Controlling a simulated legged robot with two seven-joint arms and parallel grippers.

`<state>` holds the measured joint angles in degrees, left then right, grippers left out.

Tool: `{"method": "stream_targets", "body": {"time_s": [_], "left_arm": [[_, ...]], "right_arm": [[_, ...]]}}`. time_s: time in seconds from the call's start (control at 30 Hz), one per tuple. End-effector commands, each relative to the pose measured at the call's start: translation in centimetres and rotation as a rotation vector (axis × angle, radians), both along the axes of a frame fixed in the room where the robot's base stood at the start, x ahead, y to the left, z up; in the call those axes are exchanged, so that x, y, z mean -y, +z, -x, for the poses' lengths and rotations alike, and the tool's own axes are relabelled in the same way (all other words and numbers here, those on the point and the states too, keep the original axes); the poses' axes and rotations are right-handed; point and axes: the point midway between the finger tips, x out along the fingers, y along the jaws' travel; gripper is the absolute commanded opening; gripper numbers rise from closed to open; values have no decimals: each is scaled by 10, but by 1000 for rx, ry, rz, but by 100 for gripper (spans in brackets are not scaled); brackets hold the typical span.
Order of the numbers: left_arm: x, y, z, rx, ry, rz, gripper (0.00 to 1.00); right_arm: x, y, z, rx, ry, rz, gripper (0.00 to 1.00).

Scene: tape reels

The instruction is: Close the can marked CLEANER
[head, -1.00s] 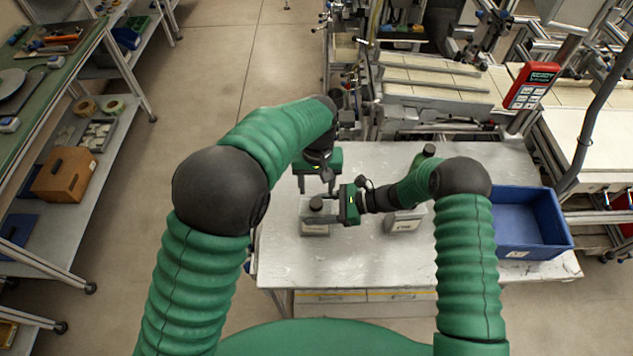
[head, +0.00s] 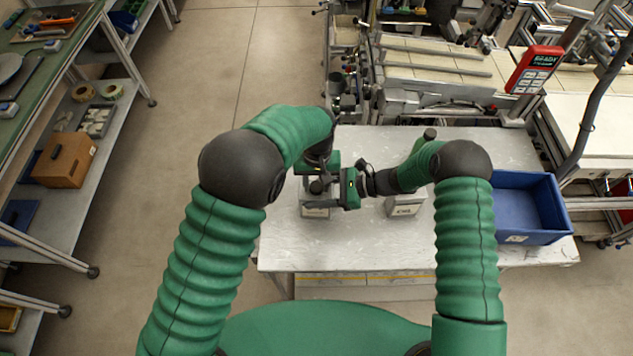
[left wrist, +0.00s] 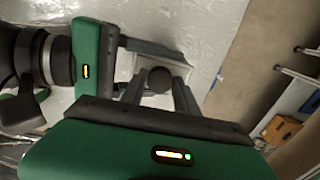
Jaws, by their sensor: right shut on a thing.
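Two pale cans stand on the table: a left can (head: 315,212) and a right can (head: 403,208). Their label words are too small to read. The left can carries a dark round cap (head: 317,187), which also shows in the left wrist view (left wrist: 160,80); whether it is tight or loose cannot be told. My right gripper (head: 322,204) reaches in from the right and is shut on the left can, below the cap. My left gripper (left wrist: 158,98) points down over the same can. Its fingers are open, one on each side of the cap, with gaps visible.
A blue bin (head: 525,208) stands at the table's right end. The white table (head: 340,250) is bare in front of the cans. Machinery with a red handheld unit (head: 534,69) stands behind. A shelf rack with a brown box (head: 65,160) is at the left.

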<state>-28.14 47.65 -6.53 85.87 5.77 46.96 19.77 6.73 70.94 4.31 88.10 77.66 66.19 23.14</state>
Motion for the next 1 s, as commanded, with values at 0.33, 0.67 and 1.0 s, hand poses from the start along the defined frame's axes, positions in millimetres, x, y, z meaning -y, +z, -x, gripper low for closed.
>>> {"method": "stream_targets", "body": {"time_s": [0.33,0.67,1.0], "left_arm": [[0,0,0,0,-12,0,0],[0,0,0,0,-10,0,59],[0,1,0,0,-10,0,60]], "right_arm": [[1,-3,1,-3,-1,6,0],[1,-3,1,-3,-1,6,0],[1,-3,1,-3,-1,6,0]]}}
